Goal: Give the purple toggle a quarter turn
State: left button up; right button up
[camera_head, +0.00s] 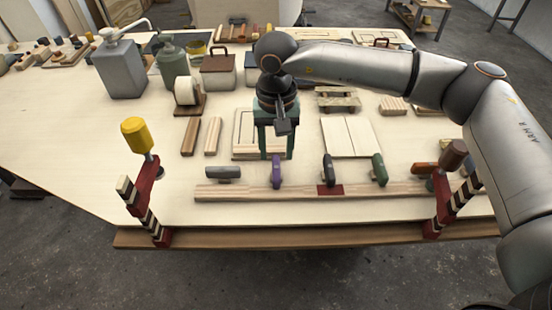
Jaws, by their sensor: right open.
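The purple toggle (277,172) stands upright on a long wooden rail (245,192) near the front of the workbench. My right gripper (276,156) points down just behind and above it in the picture, with its green fingers spread apart and nothing between them. I cannot tell whether a fingertip touches the toggle; it looks clear. My left gripper is out of view.
Wooden strips (190,136), a tape roll (187,91) and pale boards (350,137) lie behind. The bench's left front is clear.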

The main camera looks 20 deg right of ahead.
aim_at(276, 167)
jog(key=shift+f, duration=2.3)
grip_shut()
